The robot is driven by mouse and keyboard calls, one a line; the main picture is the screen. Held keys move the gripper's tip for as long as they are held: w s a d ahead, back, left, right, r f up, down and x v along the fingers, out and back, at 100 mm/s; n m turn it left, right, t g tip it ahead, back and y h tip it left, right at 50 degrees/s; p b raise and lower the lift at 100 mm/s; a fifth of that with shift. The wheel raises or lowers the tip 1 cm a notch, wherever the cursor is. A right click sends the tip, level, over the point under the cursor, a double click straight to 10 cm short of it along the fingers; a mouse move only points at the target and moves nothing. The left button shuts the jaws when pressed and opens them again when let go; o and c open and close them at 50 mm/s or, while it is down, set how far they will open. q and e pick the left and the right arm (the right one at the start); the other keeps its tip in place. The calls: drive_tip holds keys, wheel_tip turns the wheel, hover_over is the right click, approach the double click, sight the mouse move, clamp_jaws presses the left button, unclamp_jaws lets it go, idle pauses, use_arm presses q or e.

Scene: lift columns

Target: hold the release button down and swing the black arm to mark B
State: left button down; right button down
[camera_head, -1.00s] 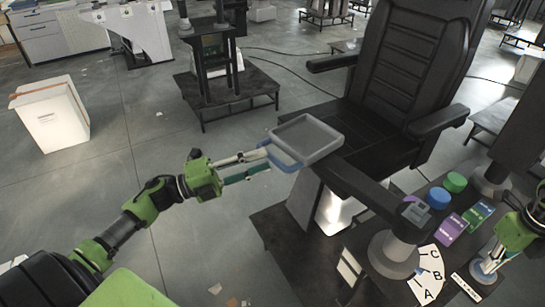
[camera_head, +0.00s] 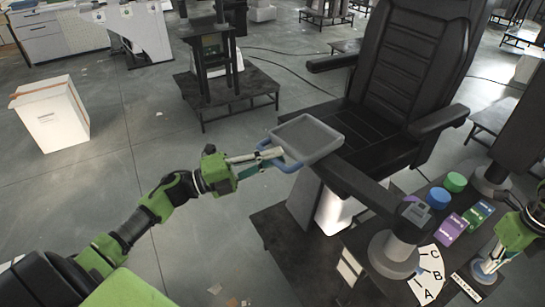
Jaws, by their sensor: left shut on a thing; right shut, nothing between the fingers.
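The black arm (camera_head: 362,187) runs from a post on a round grey base (camera_head: 386,262) up-left to a grey tray (camera_head: 307,137). A blue handle (camera_head: 284,164) sticks out of the tray's near left side. My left gripper (camera_head: 266,157) is shut on this handle. A white fan-shaped scale (camera_head: 430,279) with marks A, B and C lies beside the base; I cannot tell which mark the arm's pointer meets. My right gripper (camera_head: 490,266) is shut and empty, pointing down over a small round base (camera_head: 482,275) at the right. The fingertips hide any button there.
Blue (camera_head: 438,198) and green (camera_head: 454,182) round pieces and purple (camera_head: 447,229) and green (camera_head: 477,213) blocks stand behind the scale. A black chair (camera_head: 400,80) stands behind the tray.

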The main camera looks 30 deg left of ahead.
drive_tip(key=shift+s+a, duration=0.1)
use_arm(q)
drive_tip(key=s+d+n+t+y, duration=0.1)
drive_tip(key=s+n+t+y, duration=0.2)
drive_tip(key=s, duration=0.9)
drive_tip(key=n+y, duration=0.1)
drive_tip(key=y, duration=0.1)
drive_tip(key=shift+d+t+y, duration=0.3)
drive_tip(key=shift+d+t, duration=0.1)
drive_tip(key=shift+w, duration=0.1)
drive_tip(key=c, duration=2)
unclamp_jaws()
drive_tip(key=shift+c, duration=0.2)
use_arm(e)
drive_tip(key=shift+f, duration=0.1)
use_arm(q)
drive_tip(key=v, duration=1.2)
